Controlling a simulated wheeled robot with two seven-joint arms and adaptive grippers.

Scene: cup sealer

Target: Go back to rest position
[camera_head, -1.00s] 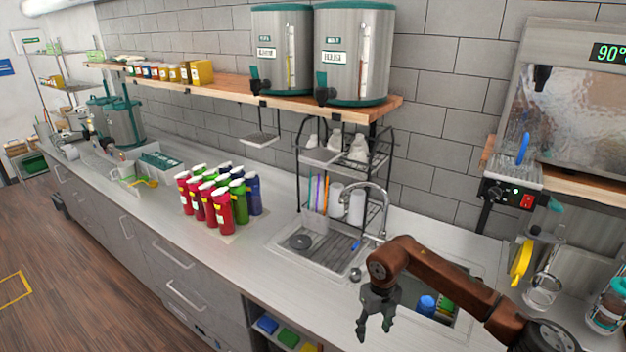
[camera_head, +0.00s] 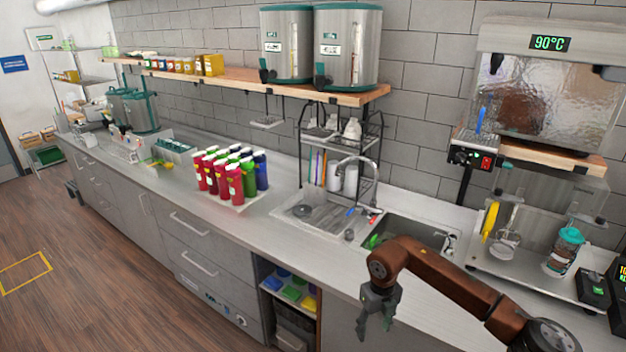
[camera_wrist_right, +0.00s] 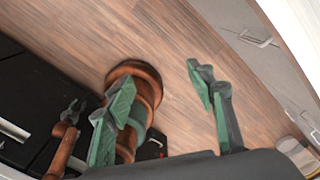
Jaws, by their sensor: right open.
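My right gripper (camera_head: 374,322) hangs from the brown right arm with its fingers pointing down, in front of the counter's front edge in the head view. Its fingers are apart with nothing between them. In the right wrist view, its green-padded fingers (camera_wrist_right: 160,78) stand wide apart over the wooden floor and brown arm parts of mine. A small dark gripper on a brown arm, which looks like my left gripper (camera_wrist_right: 70,108), shows at the left of that view. It is too small to tell its jaw state. The left arm is not in the head view.
The counter (camera_head: 290,242) carries several red, green and blue bottles (camera_head: 230,178). The sink (camera_head: 408,234) lies behind the right arm. A machine reading 90°C (camera_head: 545,90) and a teal-lidded jar (camera_head: 563,252) are at right. The floor (camera_head: 110,270) at left is clear.

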